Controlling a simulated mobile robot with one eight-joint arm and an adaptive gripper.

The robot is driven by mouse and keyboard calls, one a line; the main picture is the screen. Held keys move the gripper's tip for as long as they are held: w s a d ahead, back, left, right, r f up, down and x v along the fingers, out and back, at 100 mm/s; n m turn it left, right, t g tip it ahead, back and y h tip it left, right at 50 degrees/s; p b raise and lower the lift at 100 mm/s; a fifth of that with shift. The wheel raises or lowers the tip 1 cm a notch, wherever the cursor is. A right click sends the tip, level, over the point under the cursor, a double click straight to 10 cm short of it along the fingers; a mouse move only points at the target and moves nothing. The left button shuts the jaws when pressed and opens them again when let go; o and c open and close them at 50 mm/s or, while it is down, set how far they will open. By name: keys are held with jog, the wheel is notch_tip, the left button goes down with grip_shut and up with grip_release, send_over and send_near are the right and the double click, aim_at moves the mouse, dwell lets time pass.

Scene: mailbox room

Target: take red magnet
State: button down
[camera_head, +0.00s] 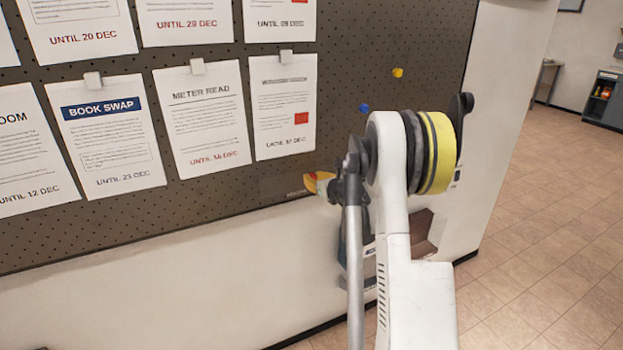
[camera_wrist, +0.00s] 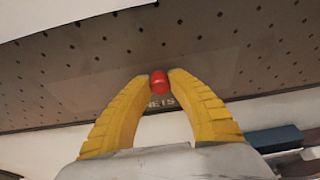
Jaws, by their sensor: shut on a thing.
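The red magnet (camera_wrist: 159,83) is a small round piece between the yellow fingertips of my gripper (camera_wrist: 158,77) in the wrist view. The fingers are closed on it from both sides. In the head view my gripper (camera_head: 317,181) is at the lower edge of the dark pegboard (camera_head: 225,203), partly hidden by my arm. The wrist view shows the pegboard behind the magnet; I cannot tell whether the magnet touches it. A label strip, partly covered by the magnet and fingers, shows behind them.
A yellow magnet (camera_head: 398,72) and a blue magnet (camera_head: 364,107) sit on the board at the right. Several paper notices, including the meter read notice (camera_head: 203,120), hang to the left. A wall holder (camera_head: 424,235) is below the board. Tiled floor (camera_head: 540,210) is open at the right.

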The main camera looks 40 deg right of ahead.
jog(key=shift+s, duration=0.2)
jog(key=f+b+v, duration=0.1)
jog(key=f+v, duration=0.1)
jog(key=v, duration=0.7)
jog(key=shift+s+b, duration=0.3)
jog(key=shift+s, duration=0.1)
dwell(0.6)
jog(key=shift+a+f, duration=0.1)
